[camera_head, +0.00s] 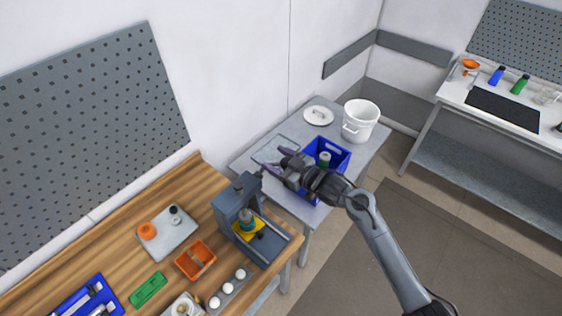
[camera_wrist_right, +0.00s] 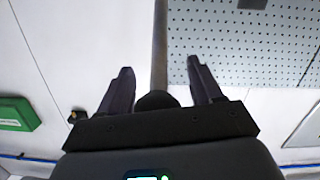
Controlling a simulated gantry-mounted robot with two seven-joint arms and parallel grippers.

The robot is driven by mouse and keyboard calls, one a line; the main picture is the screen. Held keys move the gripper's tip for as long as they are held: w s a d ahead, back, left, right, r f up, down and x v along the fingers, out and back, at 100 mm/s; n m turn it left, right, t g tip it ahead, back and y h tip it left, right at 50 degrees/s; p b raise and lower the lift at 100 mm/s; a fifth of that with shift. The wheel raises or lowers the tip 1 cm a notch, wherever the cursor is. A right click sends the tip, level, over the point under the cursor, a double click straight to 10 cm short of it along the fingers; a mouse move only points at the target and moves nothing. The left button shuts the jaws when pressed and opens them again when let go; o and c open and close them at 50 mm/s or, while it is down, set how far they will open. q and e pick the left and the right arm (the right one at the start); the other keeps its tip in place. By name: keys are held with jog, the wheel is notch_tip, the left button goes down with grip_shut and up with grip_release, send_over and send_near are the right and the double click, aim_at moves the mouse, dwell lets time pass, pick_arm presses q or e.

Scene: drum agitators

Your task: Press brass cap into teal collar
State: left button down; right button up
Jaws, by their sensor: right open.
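A grey bench press (camera_head: 228,205) stands near the right end of the wooden bench. On its yellow plate (camera_head: 248,228) a teal collar (camera_head: 246,224) stands upright under the press head. I cannot make out a brass cap for certain; the collar's top lies in the shade of the press head. My right gripper (camera_head: 274,160) is open and empty, in the air behind the press and to the left of the blue crate. In the right wrist view its two fingers (camera_wrist_right: 162,85) are spread, with nothing held between them. My left gripper is not in view.
A blue crate (camera_head: 340,172) with a part in it and a white bucket (camera_head: 361,118) stand on the grey side table (camera_head: 352,162). An orange bin (camera_head: 195,261), a grey tray (camera_head: 172,245) and a green case (camera_head: 148,289) sit left of the press.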

jog(key=b+v, duration=0.2)
jog(key=v, duration=0.8)
jog(key=shift+s+d, duration=0.25)
jog(key=shift+d, duration=0.1)
